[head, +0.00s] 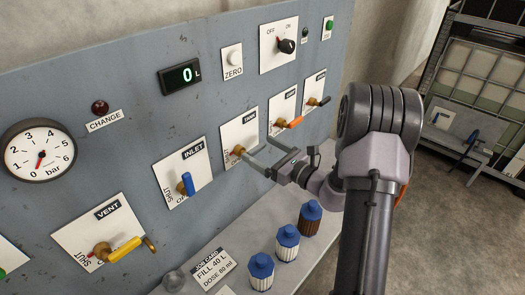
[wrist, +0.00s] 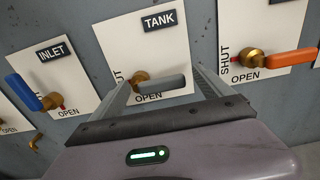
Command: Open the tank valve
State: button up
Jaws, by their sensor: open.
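The tank valve sits on a white plate (head: 236,135) marked TANK, which also shows in the wrist view (wrist: 158,48). Its brass hub (wrist: 138,78) carries a grey lever (wrist: 168,83) that points to the right in the wrist view. SHUT is lettered at the plate's left and OPEN along the bottom, just under the lever. My gripper (head: 257,147) is open in front of this plate. In the wrist view its two fingers (wrist: 162,75) stand on either side of the lever. I cannot tell whether either finger touches it. In the head view the lever is hard to make out.
The blue-handled INLET valve (head: 187,183) is left of the tank valve, and an orange-handled valve (head: 293,123) is right. A yellow-handled VENT valve (head: 120,250) is at lower left. Blue-capped bottles (head: 288,243) stand on the ledge below. The display (head: 180,76) reads 0 L.

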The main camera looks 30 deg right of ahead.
jog(key=shift+c, duration=0.4)
grip_shut()
